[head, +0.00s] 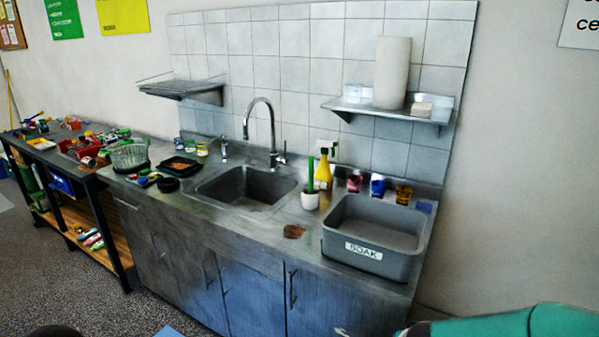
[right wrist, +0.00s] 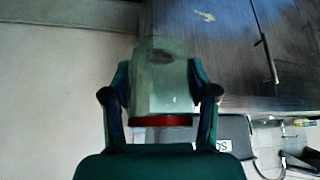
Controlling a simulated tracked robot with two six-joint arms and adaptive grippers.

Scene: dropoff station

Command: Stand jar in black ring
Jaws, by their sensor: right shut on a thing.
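My right gripper (right wrist: 159,78) is shut on a jar (right wrist: 165,90) in the right wrist view, one finger on each side. The jar is pale grey-green, with a dark patch near its far end and a red band or lid at the end nearest my palm. It is held in the air, clear of the counter. In the head view a small black round thing (head: 168,185), which looks like the black ring, lies on the counter left of the sink; its opening is too small to make out. My left gripper is in neither view.
A grey SOAK tub (head: 365,254) stands at the counter's right end, with coloured cups behind it. A sink (head: 246,187) with a tall tap lies in the middle. A wire basket (head: 129,157), a dark tray (head: 180,166) and small items crowd the left.

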